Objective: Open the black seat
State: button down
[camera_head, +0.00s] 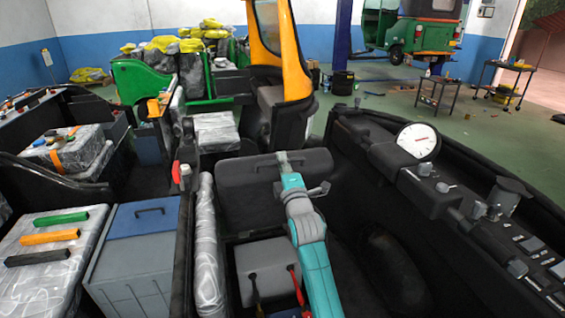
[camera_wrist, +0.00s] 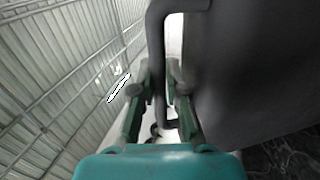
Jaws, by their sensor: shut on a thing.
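The black seat (camera_head: 245,188) is tilted up in the head view, over an open compartment with a grey box (camera_head: 265,270) in it. My gripper (camera_head: 284,160) is at the seat's upper edge, at the end of my teal arm. In the wrist view my gripper (camera_wrist: 158,95) has its two green fingers on either side of a black handle (camera_wrist: 155,50), shut on it. The seat's dark face (camera_wrist: 250,75) fills the right of that view, beside the fingers. The handle is mostly hidden by my gripper in the head view.
A round white gauge (camera_head: 418,141) stands on the black side panel at right. A blue-lidded grey bin (camera_head: 140,265) and a wrapped box (camera_head: 50,255) are at left. A silver roll (camera_head: 208,250) stands left of the compartment.

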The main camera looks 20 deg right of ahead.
jog(key=s+f, duration=0.4)
jog(key=s, duration=0.2)
jog(key=shift+s, duration=0.25)
jog(key=c, duration=1.4)
grip_release()
jog(key=shift+c, duration=0.2)
jog(key=shift+r, duration=0.1)
jog(key=v, duration=1.2)
